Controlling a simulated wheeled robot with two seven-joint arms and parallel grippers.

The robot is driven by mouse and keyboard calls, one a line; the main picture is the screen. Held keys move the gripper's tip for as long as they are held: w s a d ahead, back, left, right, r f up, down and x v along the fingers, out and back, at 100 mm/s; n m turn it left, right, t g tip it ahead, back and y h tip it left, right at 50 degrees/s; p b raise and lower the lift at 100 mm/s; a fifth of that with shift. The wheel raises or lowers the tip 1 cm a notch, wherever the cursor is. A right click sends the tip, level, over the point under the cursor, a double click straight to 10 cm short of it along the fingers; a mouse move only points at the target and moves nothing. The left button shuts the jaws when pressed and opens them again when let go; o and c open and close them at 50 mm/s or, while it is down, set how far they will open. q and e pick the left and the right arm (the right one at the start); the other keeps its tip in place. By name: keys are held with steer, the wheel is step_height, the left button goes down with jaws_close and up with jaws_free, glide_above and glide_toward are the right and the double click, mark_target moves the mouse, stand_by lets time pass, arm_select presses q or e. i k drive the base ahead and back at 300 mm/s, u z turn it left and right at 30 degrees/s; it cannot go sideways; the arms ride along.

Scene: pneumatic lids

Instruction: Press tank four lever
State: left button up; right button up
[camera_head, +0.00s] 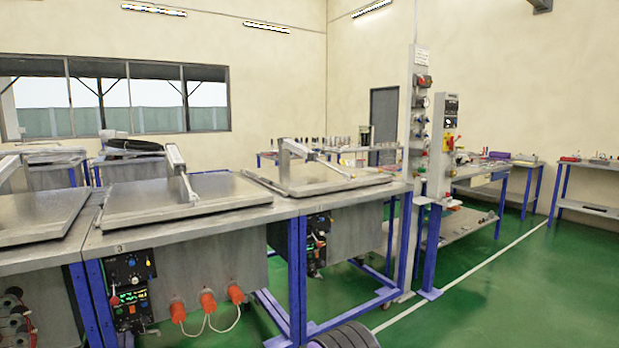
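A bench tank with a flat metal lid (330,184) stands right of the bench marked 3. No number shows on it, so I cannot confirm that it is tank four. A pale lid arm (302,152) rises over this lid, which lies flat. Under its bench top hangs a dark control panel (318,238) with small coloured knobs; a lever on it is too small to tell. The tank marked 3 has a similar flat lid (160,200) and a panel (130,280) below. Neither of my grippers is in view.
Another tank lid (38,214) lies at the left. Orange-red plugs (208,300) with pale cables hang under bench 3. Blue bench legs (297,285) stand along the front. A grey post (413,150) with fittings stands at the right. Green floor (500,295) is open at the right.

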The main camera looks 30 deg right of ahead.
mark_target(319, 245)
steer(key=z, duration=0.4)
steer(key=i, duration=0.35)
steer(key=z, duration=0.9)
steer(key=i, duration=1.35)
steer(key=u, duration=0.95)
steer(key=i, duration=0.25)
steer(key=u, duration=0.2)
